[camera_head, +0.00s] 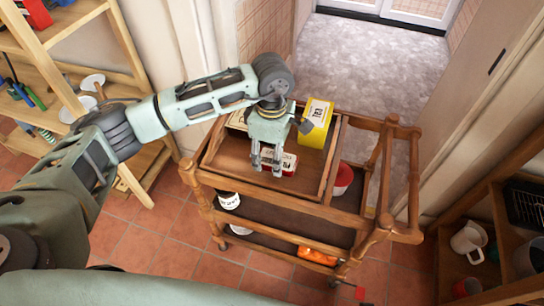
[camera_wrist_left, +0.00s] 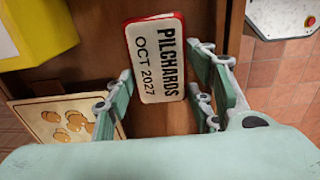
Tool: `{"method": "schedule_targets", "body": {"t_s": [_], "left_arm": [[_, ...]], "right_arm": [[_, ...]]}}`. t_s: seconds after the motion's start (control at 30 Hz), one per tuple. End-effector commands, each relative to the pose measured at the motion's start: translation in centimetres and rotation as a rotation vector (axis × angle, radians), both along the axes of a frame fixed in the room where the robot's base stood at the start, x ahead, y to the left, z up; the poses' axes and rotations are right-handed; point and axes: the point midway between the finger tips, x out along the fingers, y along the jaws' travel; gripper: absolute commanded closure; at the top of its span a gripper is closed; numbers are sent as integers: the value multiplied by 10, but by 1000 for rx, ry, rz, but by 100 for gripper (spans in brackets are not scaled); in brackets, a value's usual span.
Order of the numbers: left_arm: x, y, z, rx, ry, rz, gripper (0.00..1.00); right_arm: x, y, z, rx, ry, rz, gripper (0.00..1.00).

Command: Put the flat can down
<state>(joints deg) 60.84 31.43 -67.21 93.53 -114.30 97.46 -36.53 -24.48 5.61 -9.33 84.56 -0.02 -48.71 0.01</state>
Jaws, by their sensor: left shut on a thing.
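The flat can (camera_head: 287,162) is red with a white label. In the left wrist view the flat can (camera_wrist_left: 155,62) reads "PILCHARDS OCT 2027". My left gripper (camera_head: 266,167) points down over the top tray of a wooden trolley (camera_head: 225,156) and is shut on the can. In the left wrist view its fingers (camera_wrist_left: 162,78) stand on both sides of the can. The can is low over the tray floor; I cannot tell whether it touches it. My right gripper is not in view.
On the tray, a yellow box (camera_head: 317,113) stands at the back right, and a flat pictured box (camera_wrist_left: 62,118) lies near the gripper. A red container (camera_head: 343,178) sits beside the tray's right wall. The tray's front left is bare. Shelves (camera_head: 62,50) stand at left.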

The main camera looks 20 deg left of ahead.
Motion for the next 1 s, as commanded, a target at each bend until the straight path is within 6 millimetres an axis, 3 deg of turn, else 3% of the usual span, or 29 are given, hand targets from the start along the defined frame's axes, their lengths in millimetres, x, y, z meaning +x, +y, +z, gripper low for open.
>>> {"method": "schedule_targets", "body": {"t_s": [0.1, 0.57, 0.6, 0.8, 1.0], "left_arm": [[0, 0, -14, 0, 1, 1, 81], [0, 0, -17, 0, -1, 0, 81], [0, 0, -17, 0, -1, 0, 50], [0, 0, -17, 0, -1, 1, 32], [0, 0, -17, 0, 0, 1, 32]], "right_arm": [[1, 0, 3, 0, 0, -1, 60], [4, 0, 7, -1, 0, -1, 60], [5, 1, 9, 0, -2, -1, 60], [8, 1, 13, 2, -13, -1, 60], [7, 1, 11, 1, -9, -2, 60]]}}
